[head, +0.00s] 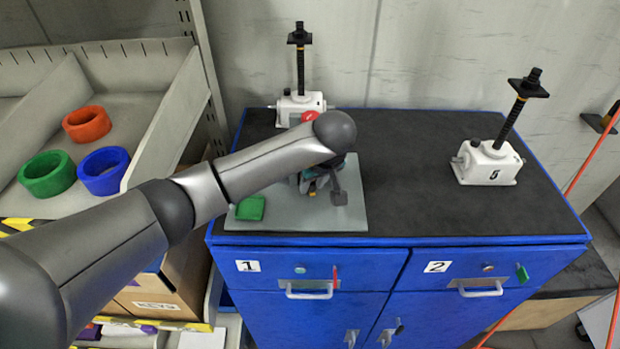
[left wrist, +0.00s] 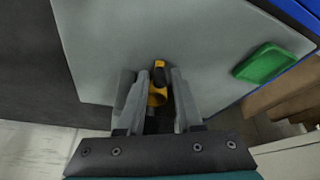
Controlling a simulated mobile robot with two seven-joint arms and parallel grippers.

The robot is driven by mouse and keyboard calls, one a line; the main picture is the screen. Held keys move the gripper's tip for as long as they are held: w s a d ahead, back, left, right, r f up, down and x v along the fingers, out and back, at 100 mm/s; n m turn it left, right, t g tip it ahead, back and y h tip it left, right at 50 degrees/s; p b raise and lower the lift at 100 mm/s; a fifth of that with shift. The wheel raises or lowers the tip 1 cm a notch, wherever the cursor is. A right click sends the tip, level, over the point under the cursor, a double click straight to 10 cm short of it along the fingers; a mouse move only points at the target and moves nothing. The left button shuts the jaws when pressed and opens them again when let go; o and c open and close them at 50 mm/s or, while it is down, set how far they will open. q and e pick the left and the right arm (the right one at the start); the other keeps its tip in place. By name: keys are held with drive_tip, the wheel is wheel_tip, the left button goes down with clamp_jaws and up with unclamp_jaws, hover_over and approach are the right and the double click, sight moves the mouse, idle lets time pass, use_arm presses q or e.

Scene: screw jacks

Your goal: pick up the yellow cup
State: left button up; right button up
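The yellow cup (left wrist: 157,94) shows in the left wrist view between the two fingers of my left gripper (left wrist: 156,100), against the grey mat (left wrist: 215,45). In the head view, my left gripper (head: 325,193) is low over the grey mat (head: 290,220) on the blue cabinet. My forearm hides much of this spot, and only small yellow bits show there. My right gripper is not in view.
A green block (head: 250,208) lies on the mat's left part. White screw jacks stand behind the arm (head: 300,105) and at the right (head: 487,162). A bin (head: 150,105) at the left holds red, green and blue rings. The cabinet top (head: 415,190) is clear between mat and right jack.

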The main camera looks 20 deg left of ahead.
use_arm(q)
drive_tip(key=c, duration=0.5)
clamp_jaws()
drive_tip(key=shift+r, duration=0.15)
